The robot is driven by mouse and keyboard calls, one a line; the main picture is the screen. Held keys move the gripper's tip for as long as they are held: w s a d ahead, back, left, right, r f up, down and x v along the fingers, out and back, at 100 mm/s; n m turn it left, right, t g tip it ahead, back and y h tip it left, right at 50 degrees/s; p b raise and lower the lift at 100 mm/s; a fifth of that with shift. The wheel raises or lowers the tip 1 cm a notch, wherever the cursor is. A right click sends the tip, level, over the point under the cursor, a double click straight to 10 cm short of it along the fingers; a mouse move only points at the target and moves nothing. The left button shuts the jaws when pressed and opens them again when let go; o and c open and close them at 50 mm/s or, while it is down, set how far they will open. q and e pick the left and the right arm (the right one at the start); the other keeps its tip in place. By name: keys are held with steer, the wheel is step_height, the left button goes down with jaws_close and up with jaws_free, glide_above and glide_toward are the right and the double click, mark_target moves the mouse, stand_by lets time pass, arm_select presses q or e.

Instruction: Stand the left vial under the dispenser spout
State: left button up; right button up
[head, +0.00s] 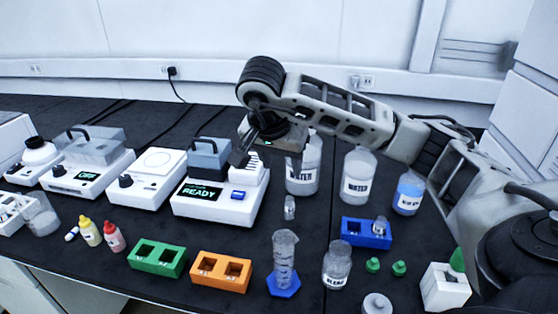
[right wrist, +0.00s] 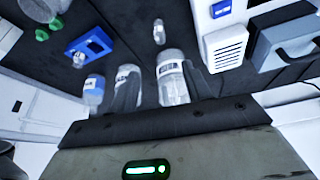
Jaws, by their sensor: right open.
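The left vial (head: 290,207), small and clear with a grey top, stands on the black bench in front of a water bottle. It also shows in the right wrist view (right wrist: 159,32). A second vial (head: 380,226) sits in the right hole of the blue rack (head: 353,234). The white machine reading READY (head: 221,205) stands left of the left vial; I cannot make out a spout on it. My right gripper (head: 267,158) is open and empty, above and behind the left vial, beside the machine's right end. My left gripper is not in view.
A measuring cylinder (head: 284,262), a labelled jar (head: 337,265), an orange rack (head: 221,271) and a green rack (head: 157,258) stand in front. Bare bench surrounds the left vial.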

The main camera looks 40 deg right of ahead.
mark_target(290, 199)
steer(key=x, duration=1.6)
steer(key=c, duration=1.1)
